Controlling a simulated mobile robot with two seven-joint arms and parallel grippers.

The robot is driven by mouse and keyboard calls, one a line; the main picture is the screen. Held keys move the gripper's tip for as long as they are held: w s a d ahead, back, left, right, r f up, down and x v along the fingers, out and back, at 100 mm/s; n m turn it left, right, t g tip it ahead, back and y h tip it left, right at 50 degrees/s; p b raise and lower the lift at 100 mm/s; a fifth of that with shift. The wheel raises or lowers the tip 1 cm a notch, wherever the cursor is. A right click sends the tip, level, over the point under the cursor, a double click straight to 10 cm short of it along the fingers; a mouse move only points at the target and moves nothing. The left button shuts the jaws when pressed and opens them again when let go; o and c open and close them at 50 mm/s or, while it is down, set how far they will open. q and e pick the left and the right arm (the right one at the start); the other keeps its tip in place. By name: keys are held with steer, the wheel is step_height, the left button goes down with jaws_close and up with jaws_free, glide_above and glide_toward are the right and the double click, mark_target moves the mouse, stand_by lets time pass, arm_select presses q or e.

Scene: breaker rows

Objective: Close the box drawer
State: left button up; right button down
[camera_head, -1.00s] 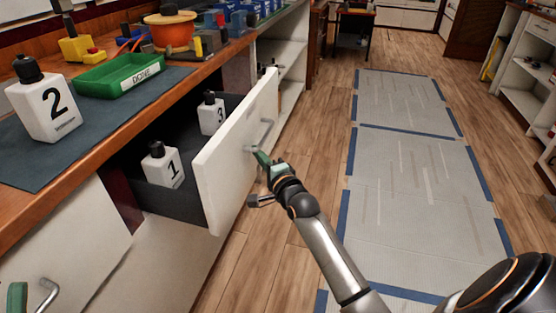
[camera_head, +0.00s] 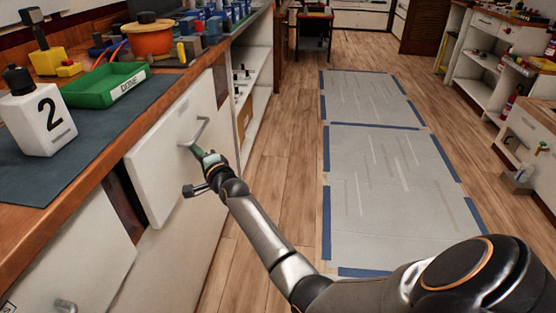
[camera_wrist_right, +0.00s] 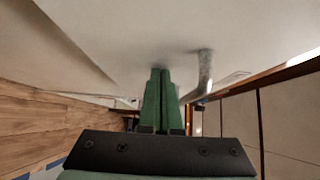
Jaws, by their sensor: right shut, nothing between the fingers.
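The box drawer's white front (camera_head: 160,165) stands close to the cabinet under the workbench. Its inside and the bottles are hidden, and I cannot tell whether it is fully flush. Its metal handle (camera_head: 202,130) is at the upper right of the front. My right gripper (camera_head: 192,148) is shut and empty, its green fingertips at the drawer front just below and left of the handle. In the right wrist view the shut fingers (camera_wrist_right: 160,75) point at the white front (camera_wrist_right: 120,40), with the handle (camera_wrist_right: 205,75) beside them on the right. My left gripper is not in view.
Another drawer handle (camera_head: 66,305) is at the lower left. The floor to the right, with a taped grey mat (camera_head: 385,180), is clear.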

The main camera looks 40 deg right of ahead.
steer(key=shift+w+a, duration=0.7)
steer(key=shift+w, duration=0.15)
steer(key=shift+w+a+r, duration=0.2)
steer(key=shift+a+r, duration=0.05)
steer(key=shift+a, duration=0.05)
